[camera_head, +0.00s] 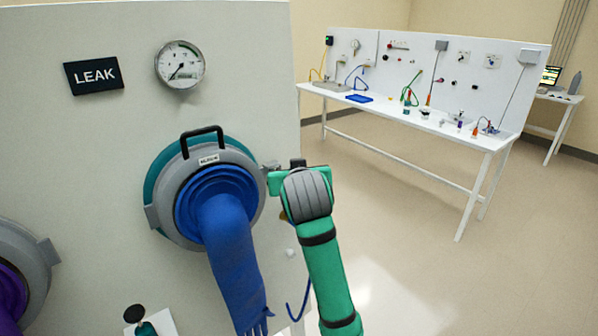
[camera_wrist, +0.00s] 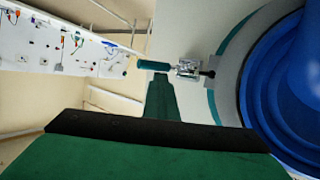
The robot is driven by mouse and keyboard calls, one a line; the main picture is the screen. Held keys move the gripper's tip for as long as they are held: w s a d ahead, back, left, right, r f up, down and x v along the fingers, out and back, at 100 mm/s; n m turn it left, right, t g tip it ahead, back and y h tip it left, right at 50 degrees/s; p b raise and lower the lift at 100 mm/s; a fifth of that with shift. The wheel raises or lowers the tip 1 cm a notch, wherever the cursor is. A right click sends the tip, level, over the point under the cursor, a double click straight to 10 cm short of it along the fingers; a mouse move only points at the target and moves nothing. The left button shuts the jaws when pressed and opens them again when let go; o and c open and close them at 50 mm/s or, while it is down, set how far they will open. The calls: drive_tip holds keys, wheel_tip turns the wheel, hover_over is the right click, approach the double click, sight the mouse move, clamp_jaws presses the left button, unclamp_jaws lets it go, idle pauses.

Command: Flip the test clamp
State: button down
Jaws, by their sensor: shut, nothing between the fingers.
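The test clamp (camera_wrist: 188,68) is a small metal latch at the rim of the blue glove port (camera_wrist: 262,85). A teal bar, apparently its handle (camera_wrist: 153,65), sticks out to the left of the metal part in the wrist view. My green gripper (camera_wrist: 160,80) is shut and empty, with its tip just below the bar; I cannot tell whether they touch. In the head view my gripper (camera_head: 276,183) is beside the right edge of the glove port (camera_head: 160,195), and it and the wrist mostly hide the clamp.
The port has a black handle (camera_head: 202,140) on top and a blue glove (camera_head: 232,250) hanging out. A gauge (camera_head: 180,64) and LEAK sign (camera_head: 93,75) are above. A second port (camera_head: 28,262) is at lower left. A white bench (camera_head: 400,125) stands beyond open floor.

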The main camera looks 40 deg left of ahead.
drive_tip(key=shift+s+a+f, duration=0.2)
drive_tip(key=shift+s+f, duration=0.15)
drive_tip(key=shift+s, duration=0.15)
drive_tip(key=shift+s+a, duration=0.1)
drive_tip(key=shift+s, duration=0.05)
